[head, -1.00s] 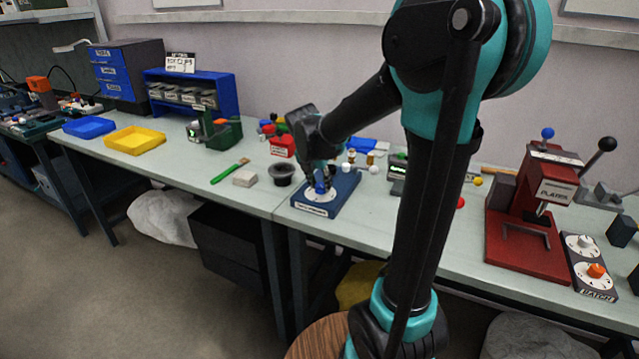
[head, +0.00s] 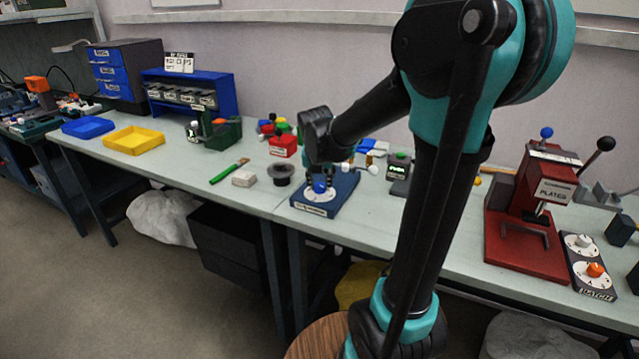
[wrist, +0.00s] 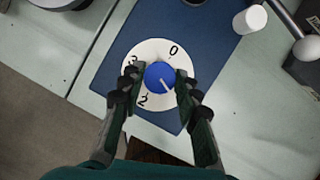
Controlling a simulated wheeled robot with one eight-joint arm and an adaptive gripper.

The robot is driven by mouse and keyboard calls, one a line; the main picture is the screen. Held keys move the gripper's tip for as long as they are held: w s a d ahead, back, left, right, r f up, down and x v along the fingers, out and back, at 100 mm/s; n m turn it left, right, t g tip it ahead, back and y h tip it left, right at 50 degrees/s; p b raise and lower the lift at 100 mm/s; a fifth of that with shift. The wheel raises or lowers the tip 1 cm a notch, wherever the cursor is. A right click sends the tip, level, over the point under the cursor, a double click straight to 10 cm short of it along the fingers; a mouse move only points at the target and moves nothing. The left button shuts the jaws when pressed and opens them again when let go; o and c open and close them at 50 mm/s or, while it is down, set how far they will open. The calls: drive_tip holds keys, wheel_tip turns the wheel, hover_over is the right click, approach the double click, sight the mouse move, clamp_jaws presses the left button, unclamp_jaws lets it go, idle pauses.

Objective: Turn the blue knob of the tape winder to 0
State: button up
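The blue knob (wrist: 158,75) sits in the middle of a white dial (wrist: 155,48) on the tape winder's blue base (wrist: 105,75). In the wrist view, 0 is at the top right of the dial, 3 at the left and 2 at the lower left; the right finger covers the right side. The knob's white mark points down and right, away from 0. My gripper (wrist: 157,82) has one finger on each side of the knob, with a slight gap seeming to show; it looks open. The head view shows the blue knob (head: 320,184) beneath my gripper (head: 321,178).
A dark round cup (head: 281,173), a pale block (head: 243,178) and a green-handled tool (head: 228,172) lie left of the winder. A white-ended lever (wrist: 250,19) is close by on the right in the wrist view. A red press (head: 527,220) stands farther right.

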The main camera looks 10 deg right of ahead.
drive_tip(key=shift+o, duration=1.1)
drive_tip(key=m, duration=0.2)
drive_tip(key=m+g+h, duration=0.1)
drive_tip(key=m, duration=0.1)
drive_tip(key=shift+w+a+m+h, duration=0.1)
drive_tip(key=shift+a+m+h, duration=0.05)
drive_tip(key=shift+m+h, duration=0.15)
drive_tip(key=m+g+h, duration=0.1)
drive_tip(key=m, duration=0.3)
drive_tip(key=shift+w+m, duration=0.1)
drive_tip(key=shift+m, duration=0.2)
drive_tip(key=m+g, duration=0.1)
drive_tip(key=m, duration=0.1)
drive_tip(key=m+g, duration=0.1)
drive_tip(key=m, duration=0.1)
drive_tip(key=shift+w+m+h, duration=0.1)
drive_tip(key=shift+m+h, duration=0.3)
drive_tip(key=m+g, duration=0.1)
drive_tip(key=m, duration=0.3)
drive_tip(key=shift+g, duration=0.4)
